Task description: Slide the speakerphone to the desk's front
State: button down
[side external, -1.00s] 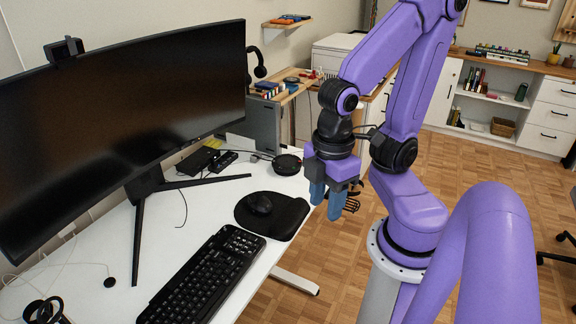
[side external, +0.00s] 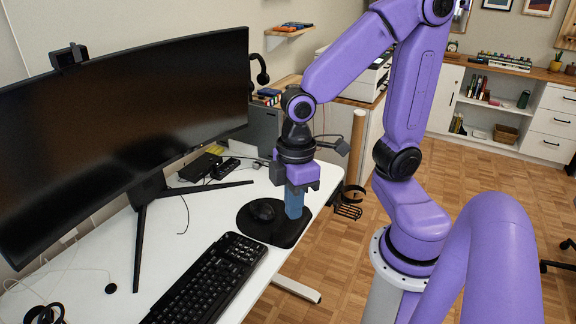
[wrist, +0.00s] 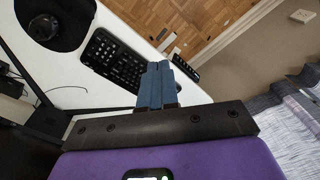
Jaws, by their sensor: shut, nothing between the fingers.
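The speakerphone is not visible now in either view; in the side external view my gripper and wrist cover the part of the desk where it showed earlier. My gripper (side external: 294,214) points down with its blue fingers together and nothing between them. In that view the fingers overlap the right part of the black mouse pad (side external: 284,238); I cannot tell how high they are. In the wrist view the blue fingers of my gripper (wrist: 155,66) are side by side, closed. The white desk (side external: 115,250) runs along the wall.
A mouse (side external: 262,212) rests on the pad, and a keyboard (side external: 207,282) lies in front of it. A large monitor (side external: 130,120) stands on splayed legs at the left. Small black boxes (side external: 200,167) lie behind the pad. Open floor (side external: 350,260) is right of the desk.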

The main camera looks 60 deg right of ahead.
jog(key=w+d+f+m, duration=0.2)
jog(key=w+d+f, duration=0.2)
jog(key=w+d, duration=0.25)
jog(key=w+d+f+m+t, duration=0.1)
jog(key=w+d+f+m, duration=0.15)
jog(key=w+d, duration=0.4)
jog(key=w+d+f+m, duration=0.2)
jog(key=w+d+f, duration=0.2)
jog(key=w+d, duration=0.3)
jog(key=s+d+f+m, duration=0.1)
jog(key=d+f, duration=0.3)
jog(key=d, duration=0.4)
jog(key=s+d+f+m, duration=0.2)
jog(key=d+f, duration=0.3)
jog(key=d, duration=0.4)
jog(key=s+d+f+m+t, duration=0.1)
jog(key=d+f, duration=0.3)
jog(key=d, duration=0.4)
jog(key=shift+s+d+f+h, duration=0.1)
jog(key=shift+s+f+h, duration=0.1)
jog(key=shift+s, duration=0.15)
jog(key=shift+s+d+f+h, duration=0.1)
jog(key=shift+s+h, duration=0.1)
jog(key=shift+s, duration=0.1)
jog(key=w, duration=1.1)
jog(key=shift+w+a+r, duration=0.1)
jog(key=shift+w, duration=0.3)
jog(key=shift+f, duration=0.9)
